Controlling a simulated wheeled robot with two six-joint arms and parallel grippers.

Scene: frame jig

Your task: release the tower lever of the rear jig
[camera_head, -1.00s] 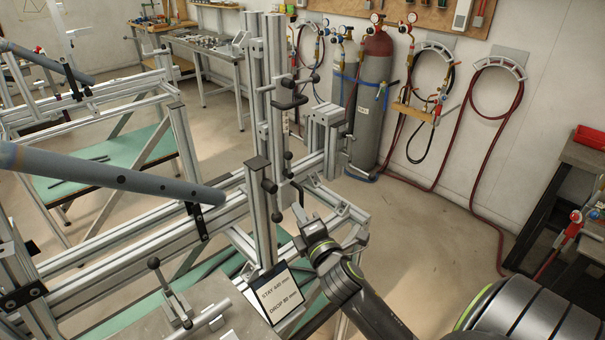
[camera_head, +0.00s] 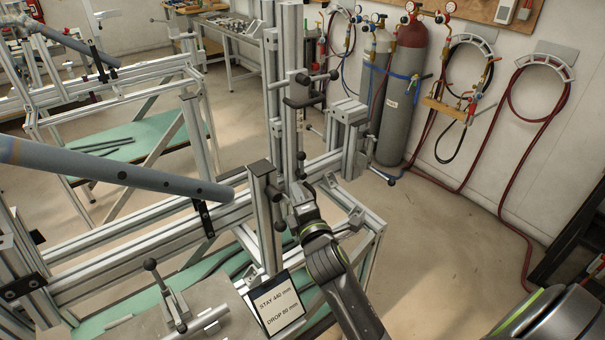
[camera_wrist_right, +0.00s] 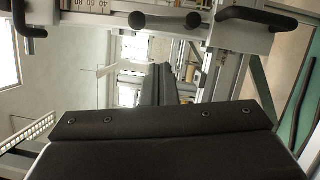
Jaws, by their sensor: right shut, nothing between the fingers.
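The jig's upright tower (camera_head: 291,120) of aluminium profile stands in the middle of the head view. It carries a dark T-shaped handle (camera_head: 312,78) high up and small dark knobs lower down. I cannot tell which of these is the tower lever. My right gripper (camera_head: 299,194) is shut and empty, close against the lower tower by the knobs; contact cannot be told. In the right wrist view, a dark double-ended handle (camera_wrist_right: 165,20) and a curved black handle (camera_wrist_right: 257,19) lie beyond my dark gripper body. My left gripper is not in view.
A blue-grey tube (camera_head: 110,170) crosses the jig from the left, ending near a short post (camera_head: 265,215). A card (camera_head: 272,303) reads STAY 440 mm, DROP 80 mm. Gas cylinders (camera_head: 402,100) stand at the wall. The floor (camera_head: 450,235) to the right is open.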

